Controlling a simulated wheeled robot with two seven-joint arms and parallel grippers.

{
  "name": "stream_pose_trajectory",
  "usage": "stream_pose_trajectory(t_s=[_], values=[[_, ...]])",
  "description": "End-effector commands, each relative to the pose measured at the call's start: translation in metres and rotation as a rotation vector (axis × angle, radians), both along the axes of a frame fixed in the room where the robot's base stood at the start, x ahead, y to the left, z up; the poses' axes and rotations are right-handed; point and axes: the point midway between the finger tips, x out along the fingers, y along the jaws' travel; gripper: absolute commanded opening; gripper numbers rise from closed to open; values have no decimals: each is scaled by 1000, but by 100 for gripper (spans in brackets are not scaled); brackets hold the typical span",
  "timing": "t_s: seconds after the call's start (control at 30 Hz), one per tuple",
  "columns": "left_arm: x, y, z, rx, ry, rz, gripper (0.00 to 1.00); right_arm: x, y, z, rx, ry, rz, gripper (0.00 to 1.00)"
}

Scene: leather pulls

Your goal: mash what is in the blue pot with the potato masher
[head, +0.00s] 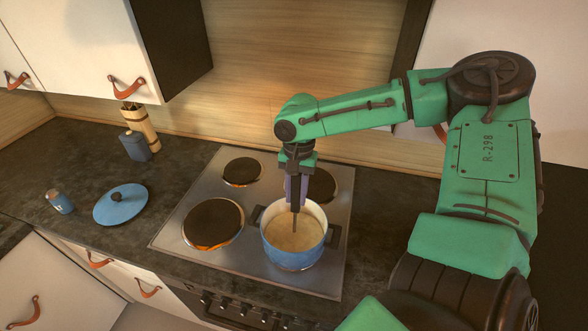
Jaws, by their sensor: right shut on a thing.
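The blue pot (291,259) stands on the front right burner of the stove, with a dark handle on each side. Pale beige food (288,238) fills its lower part. My right gripper (296,190) is over the pot, pointing down, shut on the upright handle of the potato masher (295,222). The masher's thin shaft goes down into the food, and its head is hidden there. My left gripper is not in view.
The steel stove (168,240) has several dark burners; the front left burner (213,223) glows orange at its edge.

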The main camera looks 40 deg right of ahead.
Motion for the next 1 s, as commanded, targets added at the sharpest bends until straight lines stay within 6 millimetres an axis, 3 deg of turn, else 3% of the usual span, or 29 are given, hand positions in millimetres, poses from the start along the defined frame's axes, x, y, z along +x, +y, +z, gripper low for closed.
stream_pose_trajectory(t_s=[0.17, 0.43, 1.0], values=[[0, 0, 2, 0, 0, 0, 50, 0, 0, 3, 0, 0, 0, 0], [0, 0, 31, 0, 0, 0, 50, 2, -3, 34, 0, 0, -1, 0], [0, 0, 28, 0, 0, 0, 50, 9, -11, 92, -1, -2, -2, 0]])
